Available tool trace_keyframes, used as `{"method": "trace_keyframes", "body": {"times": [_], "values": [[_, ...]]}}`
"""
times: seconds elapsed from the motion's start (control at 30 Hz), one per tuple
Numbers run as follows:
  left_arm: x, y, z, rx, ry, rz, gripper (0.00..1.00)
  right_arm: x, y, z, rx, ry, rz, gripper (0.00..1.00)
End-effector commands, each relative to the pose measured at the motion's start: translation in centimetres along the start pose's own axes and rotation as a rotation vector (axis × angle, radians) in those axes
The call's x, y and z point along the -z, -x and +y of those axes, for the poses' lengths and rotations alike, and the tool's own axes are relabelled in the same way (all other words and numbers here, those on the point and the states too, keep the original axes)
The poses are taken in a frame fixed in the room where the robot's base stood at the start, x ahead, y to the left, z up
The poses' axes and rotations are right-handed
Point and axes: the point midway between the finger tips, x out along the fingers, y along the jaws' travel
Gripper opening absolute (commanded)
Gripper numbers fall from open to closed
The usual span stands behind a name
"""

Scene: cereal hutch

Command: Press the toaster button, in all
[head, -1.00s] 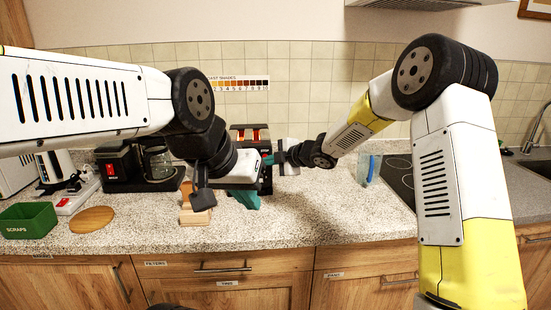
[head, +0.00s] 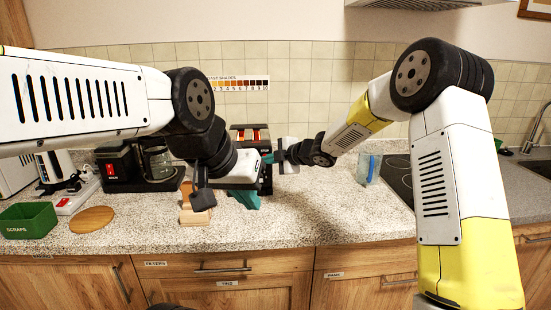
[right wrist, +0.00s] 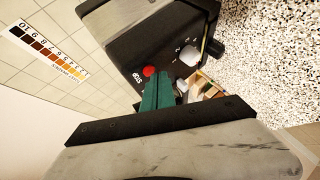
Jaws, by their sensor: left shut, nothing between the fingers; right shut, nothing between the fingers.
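The toaster (head: 238,130) stands at the back of the counter, with orange-red showing in its top slots. My arms hide most of its front in the head view. In the right wrist view its dark panel (right wrist: 125,62) shows a round red button (right wrist: 149,71) marked STOP, a pale knob (right wrist: 189,55) and a black lever (right wrist: 214,47). My right gripper (head: 268,158) is shut and empty; its teal fingertips (right wrist: 155,80) are right by the red button, and I cannot tell if they touch it. My left gripper (head: 246,200) is shut and empty, pointing down before the toaster.
A wooden stand (head: 192,212) is close left of my left gripper. A coffee maker (head: 120,165), a green scraps box (head: 28,220) and a round wooden board (head: 92,219) are further left. A clear bluish container (head: 366,169) and the hob (head: 398,178) are to the right.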

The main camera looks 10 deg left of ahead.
Motion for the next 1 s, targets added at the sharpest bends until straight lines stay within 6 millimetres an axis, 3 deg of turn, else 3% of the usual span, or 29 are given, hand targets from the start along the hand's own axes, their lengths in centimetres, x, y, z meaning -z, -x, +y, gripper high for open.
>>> {"method": "trace_keyframes", "body": {"times": [1.0], "values": [[0.00,0.00,0.00,0.000,0.000,0.000,0.00,-0.22,-0.27,0.22,0.000,-0.001,0.000,0.00]]}}
